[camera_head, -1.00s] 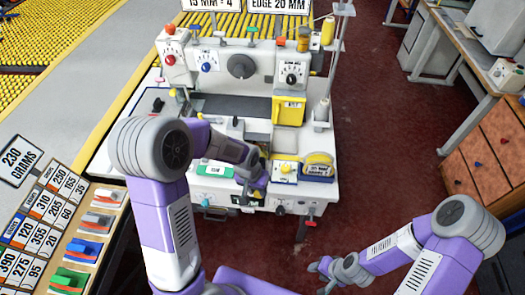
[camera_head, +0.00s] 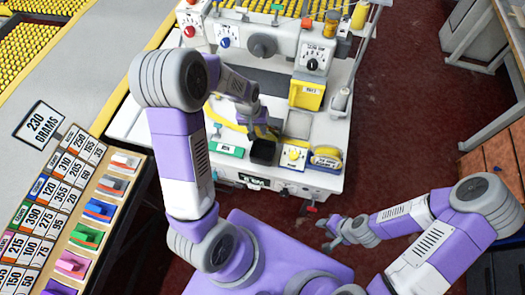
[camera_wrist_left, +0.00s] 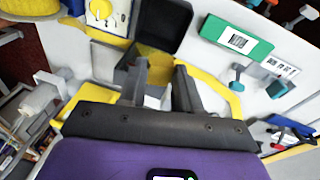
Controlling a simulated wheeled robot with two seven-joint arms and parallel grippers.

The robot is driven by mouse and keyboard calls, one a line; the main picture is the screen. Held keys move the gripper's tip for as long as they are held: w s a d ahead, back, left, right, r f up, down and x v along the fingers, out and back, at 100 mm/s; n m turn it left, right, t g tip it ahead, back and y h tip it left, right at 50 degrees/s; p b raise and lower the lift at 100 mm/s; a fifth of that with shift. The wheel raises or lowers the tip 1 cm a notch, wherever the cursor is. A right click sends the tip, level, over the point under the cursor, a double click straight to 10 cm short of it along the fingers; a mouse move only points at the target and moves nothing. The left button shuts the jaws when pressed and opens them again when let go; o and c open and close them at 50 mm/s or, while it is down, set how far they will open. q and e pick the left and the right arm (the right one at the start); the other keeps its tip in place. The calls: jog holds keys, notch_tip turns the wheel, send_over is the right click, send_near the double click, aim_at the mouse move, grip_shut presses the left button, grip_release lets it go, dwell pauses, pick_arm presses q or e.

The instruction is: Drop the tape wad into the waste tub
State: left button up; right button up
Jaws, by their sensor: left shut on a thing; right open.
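My left gripper (camera_head: 250,133) is low over the machine's white bed, just behind the dark waste tub (camera_head: 263,152). In the left wrist view the tub (camera_wrist_left: 162,22) is a dark open box just beyond the fingertips (camera_wrist_left: 160,66). Something yellow, seemingly the tape wad (camera_wrist_left: 156,63), shows between the fingers. Its outline is hard to tell from the yellow behind it, and in the head view it is hidden. The left jaws are closed on it, apart from the tub's dark rim as far as I can tell. My right gripper (camera_head: 329,235) is open and empty over the floor.
A green labelled block (camera_head: 226,150) lies left of the tub. A white block with a yellow dial (camera_head: 293,156) and a yellow tape dispenser (camera_head: 327,158) stand to its right. The sewing machine (camera_head: 262,50) rises behind. A rack of coloured clips (camera_head: 98,210) is at left.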

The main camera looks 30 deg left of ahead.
pick_arm(q)
notch_tip(320, 180, down, 6)
jog(key=b, duration=0.3)
jog(key=shift+r+b, duration=0.25)
jog(key=shift+b, duration=0.15)
jog(key=o, duration=1.1)
jog(key=r, duration=0.5)
jog(key=s+r+p, duration=0.1)
jog(key=r, duration=0.1)
jog(key=shift+a+r, duration=0.25)
jog(key=shift+a, duration=0.1)
